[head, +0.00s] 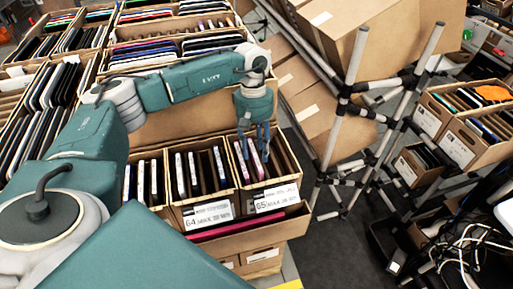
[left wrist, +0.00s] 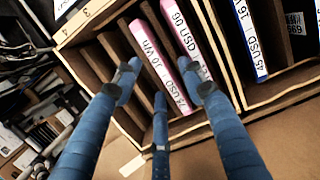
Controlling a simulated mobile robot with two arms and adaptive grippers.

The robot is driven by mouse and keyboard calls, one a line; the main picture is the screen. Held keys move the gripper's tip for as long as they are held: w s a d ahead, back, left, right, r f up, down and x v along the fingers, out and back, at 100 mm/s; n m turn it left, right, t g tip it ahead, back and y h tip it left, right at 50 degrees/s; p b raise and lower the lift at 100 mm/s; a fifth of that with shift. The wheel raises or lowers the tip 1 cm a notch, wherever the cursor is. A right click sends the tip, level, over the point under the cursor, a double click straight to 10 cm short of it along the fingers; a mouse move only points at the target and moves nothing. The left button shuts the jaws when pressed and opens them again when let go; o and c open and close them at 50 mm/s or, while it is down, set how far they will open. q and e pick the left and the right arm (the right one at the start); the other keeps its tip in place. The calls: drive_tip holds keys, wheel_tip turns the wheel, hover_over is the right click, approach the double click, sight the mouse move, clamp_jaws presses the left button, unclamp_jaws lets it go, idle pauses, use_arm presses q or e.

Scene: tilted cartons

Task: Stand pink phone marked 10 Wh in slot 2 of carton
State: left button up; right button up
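My left gripper (head: 255,130) points down into the right front carton (head: 275,194), whose label reads 65. Its fingers are spread apart in the left wrist view (left wrist: 162,82). Between and just below them stands a pink phone (left wrist: 158,62), with a white label that seems to read 10 Wh. A second pink phone (left wrist: 183,30), marked USD, stands in the neighbouring slot to its right, close to one fingertip. Both stand in the carton between brown dividers; the fingers partly hide their lower ends. I cannot tell whether any finger touches a phone. My right gripper is not in view.
The carton marked 64 (head: 208,214) stands left of it with several devices. Slots with bare dividers show beside the pink phones. Tilted cartons (head: 365,40) and a grey pipe frame (head: 345,110) rise at right. A pink strip (head: 235,228) lies along the front.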

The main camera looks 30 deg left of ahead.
use_arm(q)
wheel_tip(320, 180, up, 21)
drive_tip(key=w+a+p, duration=0.1)
drive_tip(key=p, duration=0.5)
drive_tip(key=shift+a, duration=0.15)
drive_tip(key=shift+w+f, duration=0.1)
idle(0.4)
